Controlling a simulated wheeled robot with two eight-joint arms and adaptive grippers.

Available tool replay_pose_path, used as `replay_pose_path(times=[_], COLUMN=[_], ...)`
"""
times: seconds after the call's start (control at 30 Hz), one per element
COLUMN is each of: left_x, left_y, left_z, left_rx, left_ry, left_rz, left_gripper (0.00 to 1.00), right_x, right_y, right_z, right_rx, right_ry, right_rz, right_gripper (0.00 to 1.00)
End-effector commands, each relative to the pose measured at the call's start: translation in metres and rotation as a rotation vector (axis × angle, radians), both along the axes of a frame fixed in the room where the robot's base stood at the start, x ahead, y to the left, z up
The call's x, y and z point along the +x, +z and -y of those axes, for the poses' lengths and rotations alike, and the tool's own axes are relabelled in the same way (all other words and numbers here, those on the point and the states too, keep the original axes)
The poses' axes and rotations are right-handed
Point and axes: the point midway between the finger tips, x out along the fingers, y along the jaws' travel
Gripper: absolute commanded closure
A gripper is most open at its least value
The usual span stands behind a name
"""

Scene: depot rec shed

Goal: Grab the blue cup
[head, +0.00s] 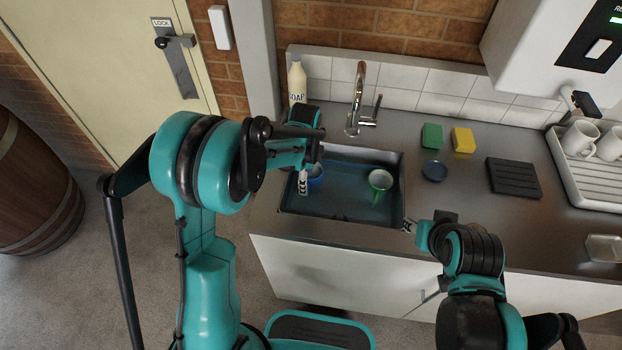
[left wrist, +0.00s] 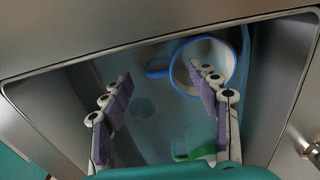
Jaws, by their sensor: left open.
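The blue cup (head: 317,181) sits at the left end of the sink (head: 345,210), partly hidden by my left gripper in the head view. In the left wrist view the blue cup (left wrist: 222,57) shows its round blue rim and a handle pointing left. My left gripper (head: 304,183) is open and empty over the sink's left part. In the left wrist view its fingers (left wrist: 160,74) are spread; the right finger overlaps the cup's opening and the handle shows between the tips. Contact cannot be told. My right gripper (head: 409,226) is at the sink's front right corner; its jaws are unclear.
A green cup (head: 379,183) with a pale inside lies in the sink to the right. The tap (head: 356,105) and soap bottle (head: 297,82) stand behind.

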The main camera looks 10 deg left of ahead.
Motion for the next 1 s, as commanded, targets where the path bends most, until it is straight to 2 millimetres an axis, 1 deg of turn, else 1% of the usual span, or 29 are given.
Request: replay_pose_path(times=[0.03,0.1,0.33,0.53,0.63,0.8,0.83,0.87,0.9,0.97,1.0], left_x=[0.000,0.000,-0.001,-0.003,-0.003,-0.003,-0.003,-0.003,-0.003,-0.003,-0.003], left_y=[-0.008,-0.017,-0.039,-0.071,-0.076,-0.075,-0.074,-0.074,-0.074,-0.074,-0.074], left_z=[0.000,0.000,0.003,0.006,0.006,0.006,0.006,0.006,0.006,0.006,0.006], left_rx=[0.000,0.000,0.000,0.000,0.000,0.000,0.000,0.000,0.000,0.000,0.000], left_ry=[-0.003,-0.003,-0.002,0.000,0.000,0.000,0.000,0.000,0.000,0.000,0.000], left_rz=[-0.001,-0.001,-0.001,0.000,0.000,0.000,0.000,0.000,0.000,0.000,0.000], left_gripper=[0.39,0.39,0.39,0.39,0.39,0.39,0.45,0.53,0.63,0.79,0.89], right_x=[0.000,0.000,0.000,0.000,0.000,0.000,0.000,0.000,0.000,0.000,0.000], right_y=[-0.004,-0.007,-0.019,-0.035,-0.036,-0.035,-0.035,-0.035,-0.035,-0.035,-0.035], right_z=[0.000,0.000,0.000,0.000,0.000,0.000,0.000,0.000,0.000,0.000,0.000], right_rx=[0.000,0.000,0.000,0.000,0.000,0.000,0.000,0.000,0.000,0.000,0.000], right_ry=[0.000,0.000,0.000,0.000,0.000,0.000,0.000,0.000,0.000,0.000,0.000], right_rz=[0.000,0.000,0.000,0.000,0.000,0.000,0.000,0.000,0.000,0.000,0.000], right_gripper=[0.60,0.60,0.60,0.60,0.60,0.60,0.60,0.60,0.60,0.60,0.60])
